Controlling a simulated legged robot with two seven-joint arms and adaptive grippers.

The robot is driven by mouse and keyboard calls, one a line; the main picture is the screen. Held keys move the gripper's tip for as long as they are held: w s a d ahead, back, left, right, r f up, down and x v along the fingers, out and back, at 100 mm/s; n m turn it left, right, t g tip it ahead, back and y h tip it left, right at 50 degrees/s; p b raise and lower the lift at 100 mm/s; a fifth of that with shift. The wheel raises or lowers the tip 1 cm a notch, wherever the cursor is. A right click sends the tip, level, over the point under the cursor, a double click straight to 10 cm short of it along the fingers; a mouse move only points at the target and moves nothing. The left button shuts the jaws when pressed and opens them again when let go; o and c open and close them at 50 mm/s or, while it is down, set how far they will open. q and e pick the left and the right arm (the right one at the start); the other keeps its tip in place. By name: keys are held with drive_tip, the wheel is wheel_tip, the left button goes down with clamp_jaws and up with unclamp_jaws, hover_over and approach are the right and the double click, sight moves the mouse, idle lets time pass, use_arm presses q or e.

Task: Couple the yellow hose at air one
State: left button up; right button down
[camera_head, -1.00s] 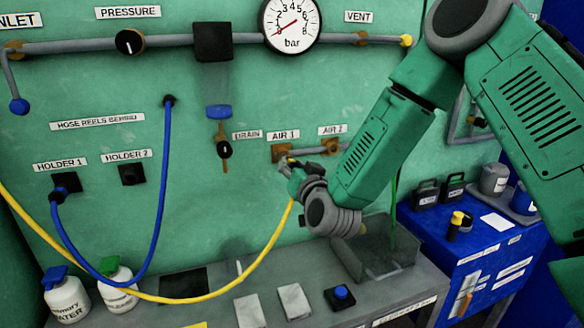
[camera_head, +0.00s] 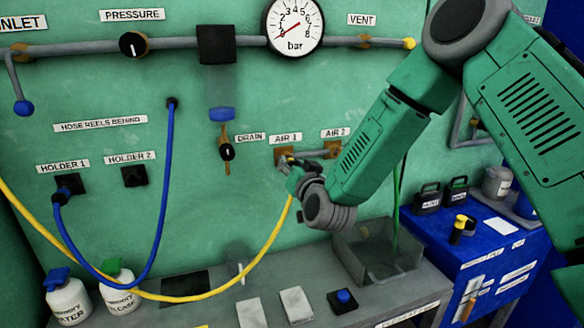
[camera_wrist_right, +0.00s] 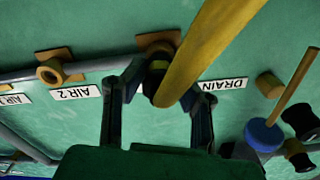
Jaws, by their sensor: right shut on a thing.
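The yellow hose (camera_head: 265,248) hangs in a loop across the wall and rises to my right gripper (camera_head: 292,168). The right gripper is shut on its end, and in the right wrist view the fingers (camera_wrist_right: 160,88) stand either side of the hose's dark end collar. The yellow hose (camera_wrist_right: 212,42) crosses the top of that view. The air 1 fitting (camera_head: 282,155) is right at the hose end, partly hidden; its brass plate (camera_wrist_right: 158,38) shows behind the collar. I cannot tell whether the collar is seated. My left gripper is out of view.
The air 2 fitting (camera_head: 333,147) is close on the right, and the drain valve (camera_head: 227,152) on the left. A blue hose (camera_head: 157,215) runs to holder 1 (camera_head: 68,184); holder 2 (camera_head: 134,176) is empty. Below are a grey bin (camera_head: 385,272) and a blue button (camera_head: 343,296).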

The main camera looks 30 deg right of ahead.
drive_tip(key=shift+w+d+r, duration=0.1)
drive_tip(key=shift+w, duration=0.2)
drive_tip(key=c, duration=1.5)
unclamp_jaws()
drive_tip(key=o, duration=0.3)
drive_tip(key=shift+w, duration=0.1)
drive_tip(key=shift+o, duration=0.2)
drive_tip(key=shift+s, duration=0.2)
drive_tip(key=v, duration=1.1)
drive_tip(key=shift+s+f, duration=0.25)
